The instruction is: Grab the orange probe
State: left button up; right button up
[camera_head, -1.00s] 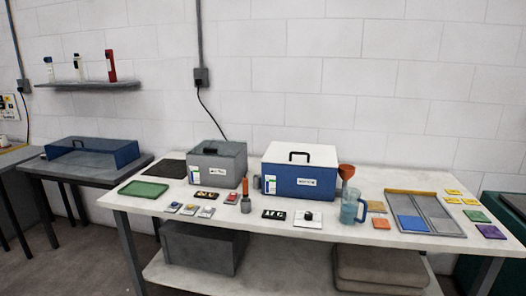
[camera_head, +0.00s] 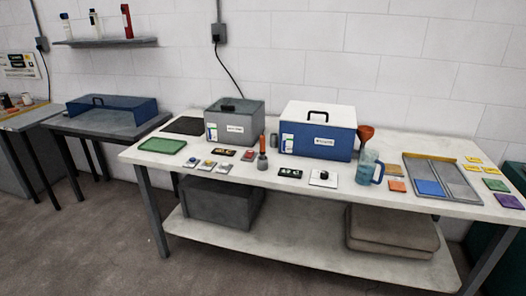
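The orange probe (camera_head: 262,143) stands upright in a small grey holder (camera_head: 262,162) on the white table (camera_head: 330,187). It is in front of the gap between the grey box (camera_head: 234,121) and the blue box with a white lid (camera_head: 318,130). Nothing is touching the probe from my side. Neither of my grippers shows in the head view.
Small cards and dark blocks lie around the probe. A green tray (camera_head: 163,146) is at the left. Floor in front is clear.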

aim_at(262, 137)
jog(key=i+j, duration=0.8)
